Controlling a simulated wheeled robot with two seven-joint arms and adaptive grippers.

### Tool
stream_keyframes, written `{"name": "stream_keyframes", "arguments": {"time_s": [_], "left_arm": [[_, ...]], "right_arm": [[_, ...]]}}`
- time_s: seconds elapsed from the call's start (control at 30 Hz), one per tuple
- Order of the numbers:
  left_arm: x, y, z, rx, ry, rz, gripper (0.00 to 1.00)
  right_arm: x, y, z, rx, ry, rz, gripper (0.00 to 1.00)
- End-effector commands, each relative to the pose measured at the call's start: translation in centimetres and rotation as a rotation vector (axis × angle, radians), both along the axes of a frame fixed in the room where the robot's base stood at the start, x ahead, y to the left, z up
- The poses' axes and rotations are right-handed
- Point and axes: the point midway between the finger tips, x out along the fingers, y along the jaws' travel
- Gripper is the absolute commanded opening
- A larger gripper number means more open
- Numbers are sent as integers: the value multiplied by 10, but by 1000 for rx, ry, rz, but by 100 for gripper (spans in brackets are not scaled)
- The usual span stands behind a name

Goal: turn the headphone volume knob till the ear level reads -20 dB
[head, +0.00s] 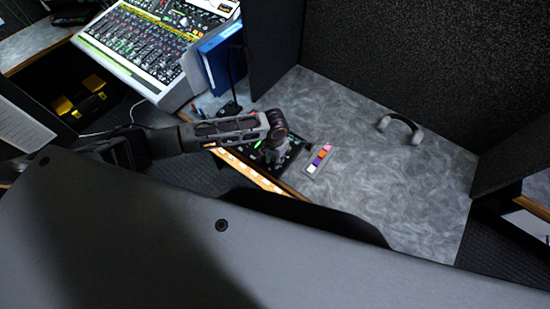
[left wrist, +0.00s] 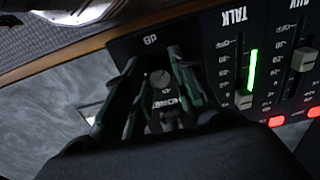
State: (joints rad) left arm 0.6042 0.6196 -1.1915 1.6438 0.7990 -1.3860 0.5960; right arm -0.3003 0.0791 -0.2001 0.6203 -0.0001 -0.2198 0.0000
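A small round grey knob (left wrist: 160,78) sits on a dark control panel (left wrist: 210,45) in the left wrist view, beside partly hidden white lettering. My left gripper (left wrist: 158,85) has one finger on each side of this knob, with gaps showing, so it looks open around it. Whether a fingertip touches the knob is hard to tell. A lit green level bar (left wrist: 252,70) stands by the TALK fader (left wrist: 243,100); its scale is too blurred to read surely. In the head view my left gripper (head: 277,150) points down over the panel (head: 258,156). My right gripper is not in view.
Headphones (head: 401,126) lie farther right on the grey desk (head: 365,165), which is mostly clear. A large mixing console (head: 150,45) and blue binder (head: 220,55) stand at the back left.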

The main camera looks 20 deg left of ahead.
Motion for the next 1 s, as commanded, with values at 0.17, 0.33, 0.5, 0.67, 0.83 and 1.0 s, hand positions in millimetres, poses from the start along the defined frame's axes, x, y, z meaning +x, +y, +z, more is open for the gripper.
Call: {"name": "stream_keyframes", "arguments": {"time_s": [0.17, 0.33, 0.5, 0.67, 0.83, 1.0], "left_arm": [[0, 0, 0, 0, 0, 0, 0], [0, 0, 0, 0, 0, -3, 0], [0, 0, 1, 0, 1, -23, 0], [-1, 0, 1, -1, 1, -70, 0], [-1, 0, 2, 0, 2, -147, 0], [-1, 0, 2, 0, 2, -245, 0]], "right_arm": [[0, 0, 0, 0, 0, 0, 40], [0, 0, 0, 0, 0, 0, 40], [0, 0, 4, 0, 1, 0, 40], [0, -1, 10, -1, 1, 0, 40], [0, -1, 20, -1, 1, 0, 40], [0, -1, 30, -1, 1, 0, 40]]}}
